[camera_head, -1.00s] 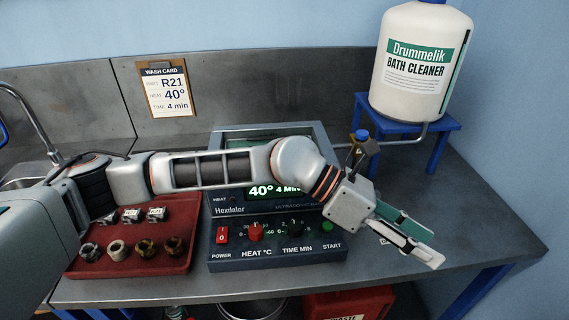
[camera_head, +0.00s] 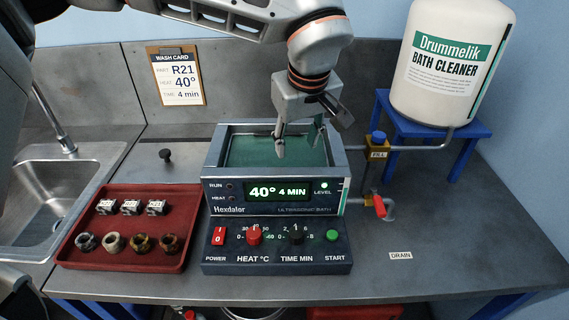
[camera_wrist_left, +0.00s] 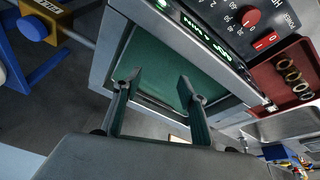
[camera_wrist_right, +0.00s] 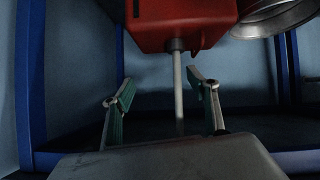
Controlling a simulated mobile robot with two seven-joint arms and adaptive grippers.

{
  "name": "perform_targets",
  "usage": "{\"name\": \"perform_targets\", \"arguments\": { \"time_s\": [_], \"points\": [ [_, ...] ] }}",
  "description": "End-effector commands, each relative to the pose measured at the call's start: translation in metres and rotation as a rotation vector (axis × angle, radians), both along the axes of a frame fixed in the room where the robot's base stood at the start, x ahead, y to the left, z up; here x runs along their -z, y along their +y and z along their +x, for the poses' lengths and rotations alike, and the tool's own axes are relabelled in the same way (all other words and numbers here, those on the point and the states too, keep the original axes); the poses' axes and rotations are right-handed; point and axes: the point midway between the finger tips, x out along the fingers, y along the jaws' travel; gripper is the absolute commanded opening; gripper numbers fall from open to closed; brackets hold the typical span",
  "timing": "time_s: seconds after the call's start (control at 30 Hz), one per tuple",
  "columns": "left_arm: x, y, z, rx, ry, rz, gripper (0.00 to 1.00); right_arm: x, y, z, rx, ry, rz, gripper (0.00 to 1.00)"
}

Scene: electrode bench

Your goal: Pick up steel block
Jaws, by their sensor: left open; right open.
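Three small silvery blocks (camera_head: 130,207) with printed labels stand in a row at the back of the red tray (camera_head: 122,258). Which of them is the steel block I cannot tell. My left gripper (camera_head: 301,142) is open and empty, pointing down over the green-filled ultrasonic bath (camera_head: 212,165), to the right of the tray. In the left wrist view the open fingers (camera_wrist_left: 160,84) are over the bath, with the tray (camera_wrist_left: 298,93) at the right. My right gripper (camera_wrist_right: 162,88) is open and empty, low near a red container (camera_wrist_right: 185,22); the head view does not show it.
Several metal rings (camera_head: 114,242) stand at the tray's front. A sink (camera_head: 85,165) lies left. Control knobs (camera_head: 255,236) front the bath. A fill valve (camera_head: 377,140), a red-handled drain tap (camera_head: 380,207) and a cleaner jug (camera_head: 440,85) on a blue stand are right. The front right bench is clear.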

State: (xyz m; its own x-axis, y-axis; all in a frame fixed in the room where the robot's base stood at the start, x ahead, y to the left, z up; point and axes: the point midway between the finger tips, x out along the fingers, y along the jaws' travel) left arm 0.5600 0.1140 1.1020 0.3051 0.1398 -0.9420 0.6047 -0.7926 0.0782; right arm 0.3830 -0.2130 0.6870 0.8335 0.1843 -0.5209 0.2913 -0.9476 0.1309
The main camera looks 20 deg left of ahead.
Motion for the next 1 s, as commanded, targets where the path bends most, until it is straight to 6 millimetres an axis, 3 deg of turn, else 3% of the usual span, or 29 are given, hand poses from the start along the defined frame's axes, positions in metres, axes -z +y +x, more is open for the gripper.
{"name": "perform_targets", "arguments": {
  "time_s": [0.1, 0.2, 0.57, 0.83, 1.0],
  "points": [
    [0.003, 0.023, -0.001, -0.018, -0.002, 0.082, 0.42, 0.006, 0.009, -0.018, -0.013, 0.033, 0.002, 0.59],
    [0.009, 0.031, 0.000, -0.023, 0.000, 0.103, 0.42, 0.007, 0.011, -0.021, -0.015, 0.041, 0.003, 0.59],
    [0.038, 0.039, 0.006, -0.024, 0.002, 0.099, 0.42, 0.005, 0.011, -0.021, -0.015, 0.041, 0.002, 0.59],
    [0.073, 0.050, 0.012, -0.025, 0.001, 0.098, 0.42, 0.001, 0.011, -0.021, -0.015, 0.040, 0.002, 0.59],
    [0.078, 0.051, 0.015, -0.023, 0.000, 0.097, 0.42, 0.001, 0.012, -0.021, -0.015, 0.039, 0.003, 0.59]
  ]
}}
